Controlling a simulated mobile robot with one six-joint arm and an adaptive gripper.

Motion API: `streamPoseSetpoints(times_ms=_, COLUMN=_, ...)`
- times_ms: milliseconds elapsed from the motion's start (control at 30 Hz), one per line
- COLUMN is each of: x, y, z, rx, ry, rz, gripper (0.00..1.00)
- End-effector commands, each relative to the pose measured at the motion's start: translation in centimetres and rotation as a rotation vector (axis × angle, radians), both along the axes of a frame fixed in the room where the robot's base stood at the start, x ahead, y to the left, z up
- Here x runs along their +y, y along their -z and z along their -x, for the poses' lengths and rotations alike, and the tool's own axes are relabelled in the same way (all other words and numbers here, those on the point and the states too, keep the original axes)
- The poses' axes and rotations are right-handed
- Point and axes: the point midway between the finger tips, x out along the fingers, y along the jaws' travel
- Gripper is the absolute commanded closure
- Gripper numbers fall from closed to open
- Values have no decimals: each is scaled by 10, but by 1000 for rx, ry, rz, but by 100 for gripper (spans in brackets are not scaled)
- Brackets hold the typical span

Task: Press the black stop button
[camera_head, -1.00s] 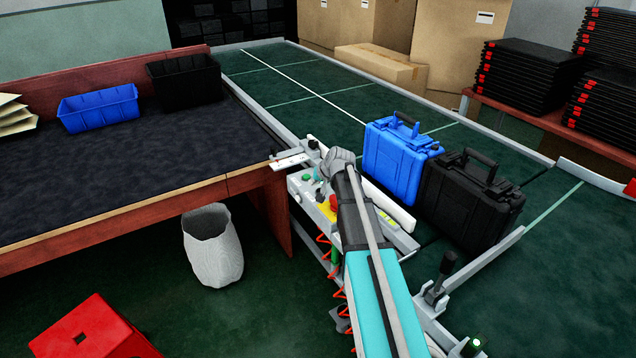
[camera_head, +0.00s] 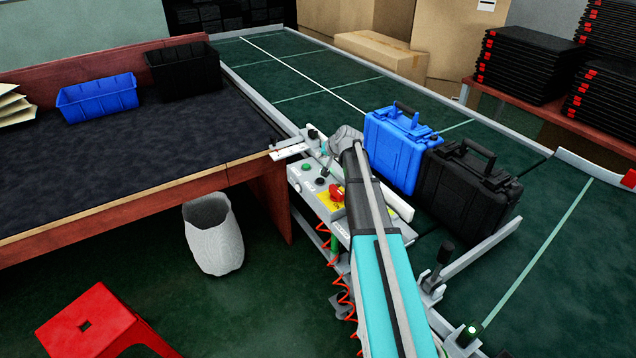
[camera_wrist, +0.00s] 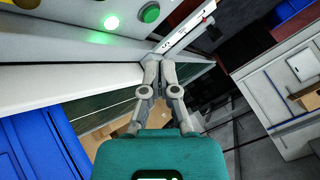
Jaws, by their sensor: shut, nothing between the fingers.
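The control box (camera_head: 309,181) stands beside the conveyor. Its top has a green button (camera_head: 307,167), a black button (camera_head: 321,183) and a red knob (camera_head: 337,195) on a yellow plate. My gripper (camera_wrist: 158,62) is shut and empty. In the head view it is at the far end of the box, past the black button, and partly hidden by my wrist. In the wrist view the fingertips are near the edge of the box, apart from the green button (camera_wrist: 149,13) and a lit green lamp (camera_wrist: 111,22). I cannot make out the black button there.
A blue case (camera_head: 390,150) and a black case (camera_head: 462,200) stand on the conveyor (camera_head: 330,110) close right of my arm. The worktable (camera_head: 130,205) is to the left, with a grey waste bin (camera_head: 213,240) below. A lever (camera_head: 445,255) stands near the front.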

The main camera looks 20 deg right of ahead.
Motion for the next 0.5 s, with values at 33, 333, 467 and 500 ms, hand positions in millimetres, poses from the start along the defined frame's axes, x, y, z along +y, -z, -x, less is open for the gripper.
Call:
streamPoseSetpoints(times_ms=33, x=0, y=6, z=0, rx=0, ry=0, rz=0, gripper=100)
streamPoseSetpoints(times_ms=333, x=1, y=29, z=0, rx=1, ry=-1, rz=0, gripper=100)
streamPoseSetpoints(times_ms=467, x=1, y=40, z=0, rx=1, ry=-1, rz=0, gripper=100)
streamPoseSetpoints(times_ms=500, x=1, y=44, z=0, rx=1, ry=-1, rz=0, gripper=100)
